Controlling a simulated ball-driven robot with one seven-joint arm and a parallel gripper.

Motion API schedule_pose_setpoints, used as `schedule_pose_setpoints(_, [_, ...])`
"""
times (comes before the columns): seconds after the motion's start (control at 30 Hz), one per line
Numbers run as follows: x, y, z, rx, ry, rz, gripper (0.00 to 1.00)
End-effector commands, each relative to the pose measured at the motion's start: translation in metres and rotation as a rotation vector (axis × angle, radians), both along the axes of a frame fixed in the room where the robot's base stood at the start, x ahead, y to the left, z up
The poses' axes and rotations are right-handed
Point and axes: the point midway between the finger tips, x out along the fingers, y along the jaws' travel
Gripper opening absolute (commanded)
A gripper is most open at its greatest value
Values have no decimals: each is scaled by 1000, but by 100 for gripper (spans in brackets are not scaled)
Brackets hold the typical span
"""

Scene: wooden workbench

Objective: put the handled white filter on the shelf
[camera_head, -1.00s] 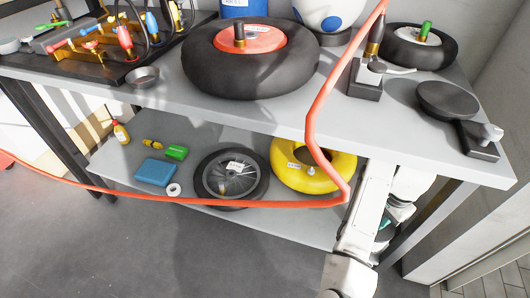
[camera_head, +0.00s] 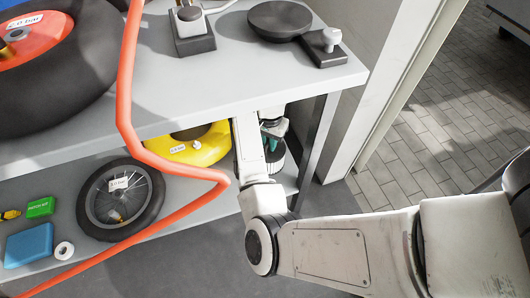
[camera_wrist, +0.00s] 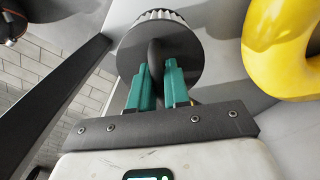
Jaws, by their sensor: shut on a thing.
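The white filter (camera_wrist: 182,48) shows in the wrist view as a round dark face with a raised handle and a ribbed white rim. My gripper (camera_wrist: 157,76) is shut on the handle with its teal fingers on either side. In the head view my gripper (camera_head: 270,138) and the filter (camera_head: 277,158) are under the bench top, at the right end of the lower shelf (camera_head: 50,184), partly hidden by my arm. I cannot tell whether the filter touches the shelf.
A yellow inner tube (camera_head: 205,151) lies left of the filter, and a spoked wheel (camera_head: 125,205) lies further left. A red hose (camera_head: 128,100) hangs across the front. A bench leg (camera_head: 318,145) stands close on the right. Bare shelf shows beside the tube in the wrist view (camera_wrist: 225,40).

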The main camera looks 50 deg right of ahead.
Motion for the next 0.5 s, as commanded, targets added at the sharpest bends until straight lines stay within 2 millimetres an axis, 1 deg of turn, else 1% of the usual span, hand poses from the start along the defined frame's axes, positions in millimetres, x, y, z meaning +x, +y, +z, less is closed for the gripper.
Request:
schedule_pose_setpoints(0.03, [0,0,-9,1,1,0,0])
schedule_pose_setpoints(0.17, [0,0,-18,0,0,0,0])
schedule_pose_setpoints(0.4, [0,1,-55,1,0,0,0])
schedule_pose_setpoints(0.5, [0,1,-61,1,-1,0,0])
